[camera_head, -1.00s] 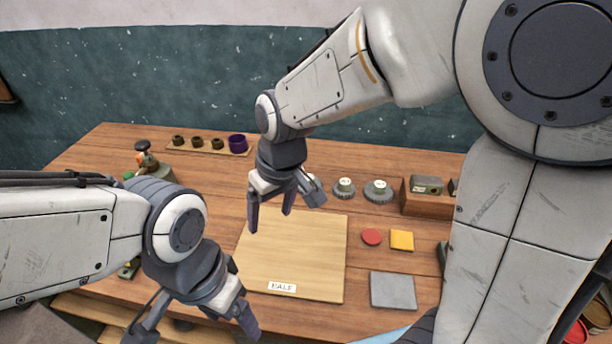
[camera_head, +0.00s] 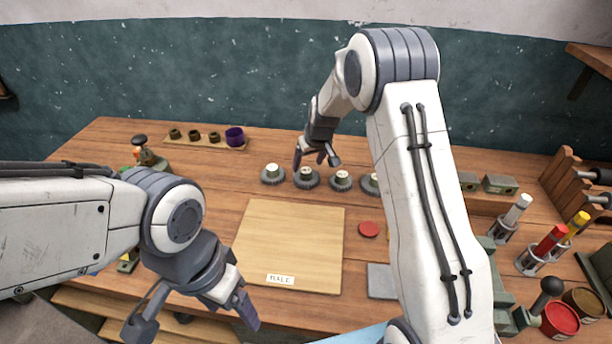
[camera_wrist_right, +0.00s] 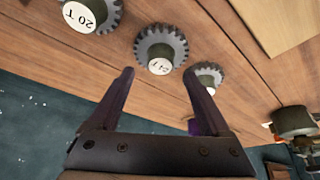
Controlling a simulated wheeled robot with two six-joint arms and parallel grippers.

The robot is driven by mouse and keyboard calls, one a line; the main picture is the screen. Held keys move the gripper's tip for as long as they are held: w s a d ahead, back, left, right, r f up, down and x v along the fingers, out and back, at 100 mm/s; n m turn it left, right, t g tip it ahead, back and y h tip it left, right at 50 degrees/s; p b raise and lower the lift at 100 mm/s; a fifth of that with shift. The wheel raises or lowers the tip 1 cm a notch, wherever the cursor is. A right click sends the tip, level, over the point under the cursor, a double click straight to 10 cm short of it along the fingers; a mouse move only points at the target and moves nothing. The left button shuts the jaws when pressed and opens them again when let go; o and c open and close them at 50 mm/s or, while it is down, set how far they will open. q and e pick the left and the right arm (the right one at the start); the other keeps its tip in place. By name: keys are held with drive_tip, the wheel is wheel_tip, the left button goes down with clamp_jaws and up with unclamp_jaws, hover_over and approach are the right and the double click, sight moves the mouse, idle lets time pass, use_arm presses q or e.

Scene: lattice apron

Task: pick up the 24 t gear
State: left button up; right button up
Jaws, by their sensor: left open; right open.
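Several dark toothed gears with pale labelled tops stand in a row behind the board. In the right wrist view, one gear (camera_wrist_right: 160,50) lies ahead between my right fingers; its label starts with 2 and ends in T, but the middle digit is hard to read. It appears to be the second gear from the left (camera_head: 306,179) in the head view. A gear marked 20 T (camera_wrist_right: 92,14) is at the upper left, and another (camera_wrist_right: 208,76) is partly behind a finger. My right gripper (camera_head: 315,162) is open and empty above the row. My left gripper (camera_head: 197,322) is open and empty at the front left.
A wooden board (camera_head: 290,240) with a label lies mid-table. A red disc (camera_head: 368,229) and a grey plate (camera_head: 380,280) lie to its right. A strip with several small cups (camera_head: 235,137) is at the back left. Holders with coloured handles (camera_head: 550,243) stand at the right.

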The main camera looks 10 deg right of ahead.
sight(306, 170)
drive_tip(key=shift+s+p+x, duration=0.2)
drive_tip(key=shift+p+x, duration=0.3)
drive_tip(key=shift+x, duration=1.45)
drive_tip(key=shift+f, duration=0.1)
clamp_jaws()
